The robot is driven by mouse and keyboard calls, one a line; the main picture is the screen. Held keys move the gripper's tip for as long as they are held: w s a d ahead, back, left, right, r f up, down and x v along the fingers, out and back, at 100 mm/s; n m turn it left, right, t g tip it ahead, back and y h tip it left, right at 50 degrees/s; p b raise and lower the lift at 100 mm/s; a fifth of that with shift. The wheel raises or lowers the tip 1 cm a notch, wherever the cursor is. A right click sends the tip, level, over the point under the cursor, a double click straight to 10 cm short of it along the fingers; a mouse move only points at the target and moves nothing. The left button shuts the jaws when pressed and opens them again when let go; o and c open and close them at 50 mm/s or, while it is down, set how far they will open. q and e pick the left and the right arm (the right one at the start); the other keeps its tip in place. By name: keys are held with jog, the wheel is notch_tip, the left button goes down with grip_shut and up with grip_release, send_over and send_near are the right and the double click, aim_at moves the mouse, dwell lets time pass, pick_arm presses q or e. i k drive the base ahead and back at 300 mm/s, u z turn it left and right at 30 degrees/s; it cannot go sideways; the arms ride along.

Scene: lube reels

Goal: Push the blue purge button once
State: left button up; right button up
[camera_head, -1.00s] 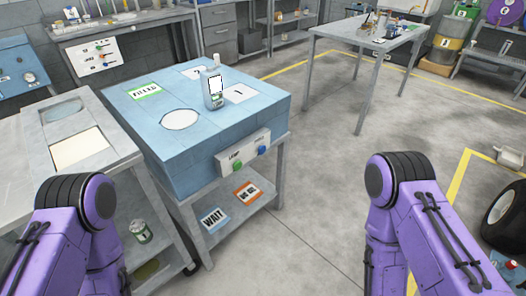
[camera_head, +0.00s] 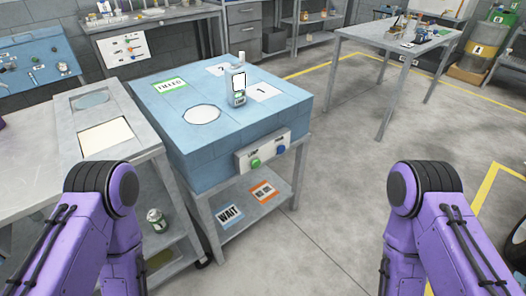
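The blue purge button (camera_head: 281,149) is on the right end of a white button panel (camera_head: 263,151) on the front of the blue bench. A green button (camera_head: 255,163) sits to its left on the same panel. Nothing touches either button. My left arm comes in at the lower left and my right arm at the lower right. Both grippers are outside the picture, so I cannot see their fingers.
The blue bench (camera_head: 160,112) carries a grey bottle (camera_head: 236,86) with a white label. A grey cart (camera_head: 140,145) stands at its left, with a can (camera_head: 156,220) lower down. Open floor (camera_head: 345,190) lies right of the bench. A grey table (camera_head: 385,42) stands behind.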

aim_at(281, 149)
jog(key=u, duration=0.5)
jog(key=k, duration=1.2)
jog(key=z, duration=0.65)
jog(key=i, duration=1.85)
jog(key=u, duration=0.8)
